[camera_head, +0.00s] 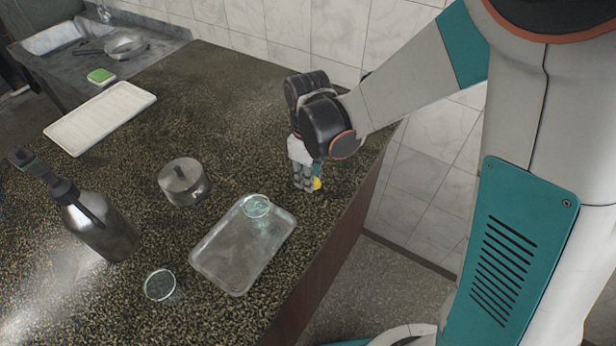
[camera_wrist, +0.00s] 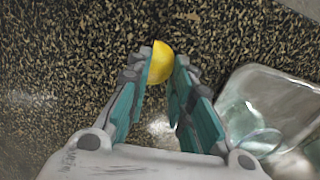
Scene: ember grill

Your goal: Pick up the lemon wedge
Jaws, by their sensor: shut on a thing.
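The yellow lemon wedge (camera_wrist: 160,63) is between my fingertips in the wrist view. In the head view a small part of the lemon wedge (camera_head: 317,184) shows beside the fingers, low at the counter's right side. My gripper (camera_head: 306,186) points down there and is shut on the wedge. In the wrist view the gripper (camera_wrist: 162,68) has a finger on each side of the wedge. I cannot tell whether the wedge still touches the counter.
A clear tray (camera_head: 222,282) with a glass (camera_head: 257,207) on it is close to my gripper. Another glass (camera_head: 160,285), a metal pot (camera_head: 183,183) and a steel bottle (camera_head: 100,225) stand farther left. A white tray (camera_head: 100,117) lies near the sink. The counter's edge is close on the right.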

